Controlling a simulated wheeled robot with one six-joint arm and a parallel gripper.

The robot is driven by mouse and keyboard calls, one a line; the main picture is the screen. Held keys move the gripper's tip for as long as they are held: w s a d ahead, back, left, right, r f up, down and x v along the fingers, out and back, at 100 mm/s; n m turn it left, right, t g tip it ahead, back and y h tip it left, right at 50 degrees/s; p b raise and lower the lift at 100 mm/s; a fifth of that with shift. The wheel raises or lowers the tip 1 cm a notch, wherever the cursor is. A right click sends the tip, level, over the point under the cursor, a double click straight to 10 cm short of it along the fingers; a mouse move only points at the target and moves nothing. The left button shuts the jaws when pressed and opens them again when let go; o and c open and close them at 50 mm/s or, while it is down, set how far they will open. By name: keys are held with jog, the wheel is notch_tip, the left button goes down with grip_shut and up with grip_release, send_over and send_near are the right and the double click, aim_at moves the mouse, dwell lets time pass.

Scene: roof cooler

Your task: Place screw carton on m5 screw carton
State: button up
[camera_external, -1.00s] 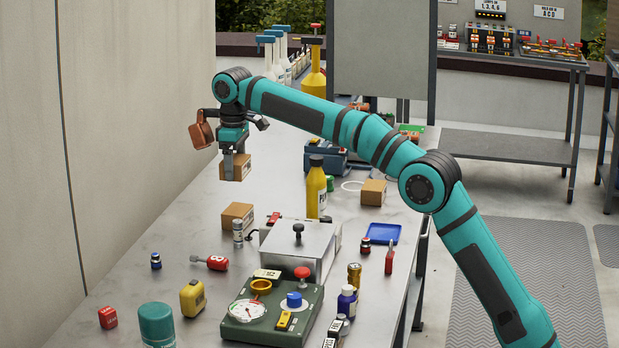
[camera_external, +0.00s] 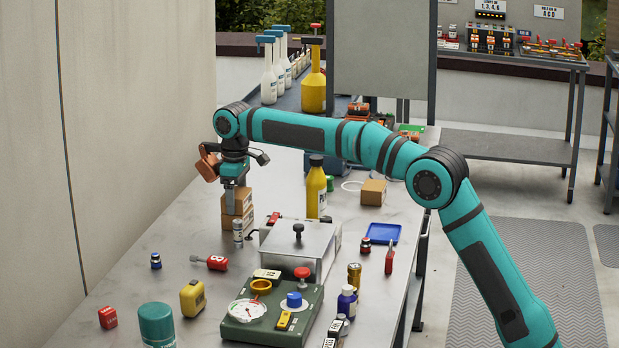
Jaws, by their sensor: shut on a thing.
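My gripper (camera_external: 234,189) points down and is shut on a brown screw carton (camera_external: 245,202). The held carton is directly above a second brown carton (camera_external: 247,218), which stands on the grey table and looks like the m5 screw carton; its label is too small to read. The two cartons look stacked and roughly lined up. I cannot tell whether the upper one touches the lower one or hovers just above it. My fingers hide part of the held carton.
A small grey cylinder (camera_external: 238,231) stands right in front of the lower carton. A yellow bottle (camera_external: 315,190) and another brown carton (camera_external: 372,192) stand to the right. A metal box (camera_external: 300,250) is in front. The table at the left of the stack is clear.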

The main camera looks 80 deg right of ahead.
aim_at(236, 192)
jog(key=shift+f, duration=0.1)
jog(key=o, duration=1.3)
jog(key=shift+c, duration=0.2)
notch_tip(236, 192, up, 12)
jog(key=shift+r, duration=0.2)
